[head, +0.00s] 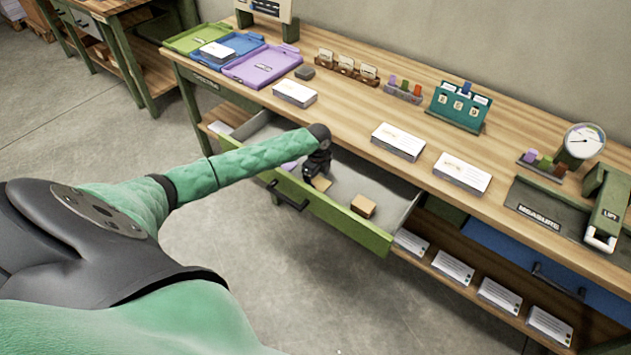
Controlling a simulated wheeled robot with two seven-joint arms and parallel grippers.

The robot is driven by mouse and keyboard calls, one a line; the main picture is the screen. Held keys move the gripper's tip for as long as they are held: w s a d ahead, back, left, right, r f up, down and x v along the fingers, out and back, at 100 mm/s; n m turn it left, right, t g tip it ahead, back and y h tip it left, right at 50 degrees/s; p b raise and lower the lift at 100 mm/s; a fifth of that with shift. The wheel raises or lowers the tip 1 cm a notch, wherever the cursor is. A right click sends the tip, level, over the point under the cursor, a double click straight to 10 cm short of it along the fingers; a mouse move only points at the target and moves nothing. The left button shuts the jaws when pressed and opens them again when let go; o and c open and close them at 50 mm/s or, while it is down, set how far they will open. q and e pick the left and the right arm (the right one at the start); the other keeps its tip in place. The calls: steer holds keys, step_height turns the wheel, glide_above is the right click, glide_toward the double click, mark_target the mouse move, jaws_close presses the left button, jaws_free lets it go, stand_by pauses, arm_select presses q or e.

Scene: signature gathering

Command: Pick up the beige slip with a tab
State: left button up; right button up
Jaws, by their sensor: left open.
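A green-fronted drawer (335,212) stands open below the bench top. A flat beige piece (321,183) lies in it, partly covered by my left gripper; it may be the slip, but I cannot make out a tab. A thicker beige block-like thing (363,206) lies further right in the drawer. My left gripper (316,173) is open and points down into the drawer, just above or at the flat piece; I cannot tell whether they touch. My right gripper is out of view.
The wooden bench top (345,105) carries paper stacks (398,141), a purple tray (262,66), a teal card stand (458,106) and a dial gauge (583,141). A purple thing (289,166) lies in the drawer's left part. A blue drawer (520,257) is at right.

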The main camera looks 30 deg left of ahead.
arm_select(q)
steer(key=shift+f, duration=0.1)
steer(key=c, duration=1.1)
steer(key=shift+o, duration=0.2)
